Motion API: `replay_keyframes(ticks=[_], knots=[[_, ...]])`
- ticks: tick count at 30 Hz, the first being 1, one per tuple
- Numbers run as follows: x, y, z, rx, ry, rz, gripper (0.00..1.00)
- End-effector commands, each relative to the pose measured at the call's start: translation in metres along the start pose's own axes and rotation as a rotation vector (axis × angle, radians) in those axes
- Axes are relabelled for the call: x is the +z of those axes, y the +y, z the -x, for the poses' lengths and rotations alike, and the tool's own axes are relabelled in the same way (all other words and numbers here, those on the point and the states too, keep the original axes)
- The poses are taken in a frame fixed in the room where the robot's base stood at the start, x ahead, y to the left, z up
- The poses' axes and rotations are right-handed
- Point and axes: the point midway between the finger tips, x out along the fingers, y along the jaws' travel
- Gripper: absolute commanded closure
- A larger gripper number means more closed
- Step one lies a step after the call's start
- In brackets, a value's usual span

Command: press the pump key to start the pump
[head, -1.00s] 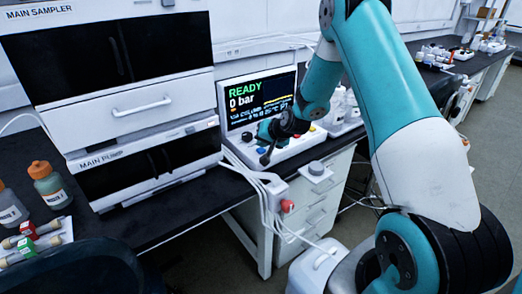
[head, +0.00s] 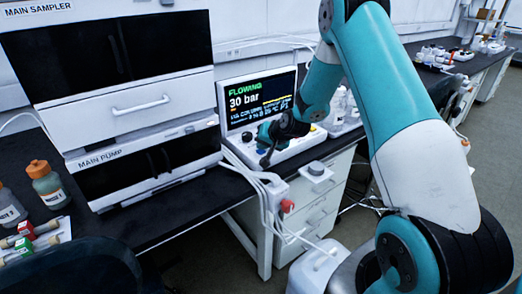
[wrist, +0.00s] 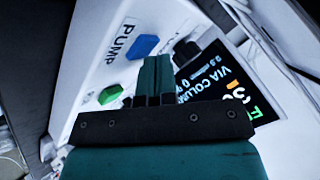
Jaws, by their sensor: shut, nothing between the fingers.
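The control panel (head: 290,148) stands on the bench, and its screen (head: 258,100) reads FLOWING and 30 bar. In the wrist view the panel has a blue key (wrist: 143,46) close to the printed word PUMP (wrist: 124,40), and a green key (wrist: 110,93) further down. My gripper (head: 265,160) is shut and empty over the panel face below the screen. In the wrist view its fingers (wrist: 158,66) are together beside the blue key. I cannot tell whether the tips touch the panel.
The main pump (head: 150,168) and main sampler (head: 110,60) are stacked left of the panel. Bottles (head: 47,183) stand at the left. A box with a red knob (head: 287,205) and white cables hang at the bench front.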

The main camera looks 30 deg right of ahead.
Motion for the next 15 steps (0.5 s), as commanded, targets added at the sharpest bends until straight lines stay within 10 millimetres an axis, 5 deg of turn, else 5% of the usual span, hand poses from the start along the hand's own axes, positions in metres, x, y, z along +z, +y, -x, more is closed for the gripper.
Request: replay_keyframes(ticks=[15], knots=[[-0.008, -0.008, 0.012, 0.001, -0.001, 0.000, 1.00]])
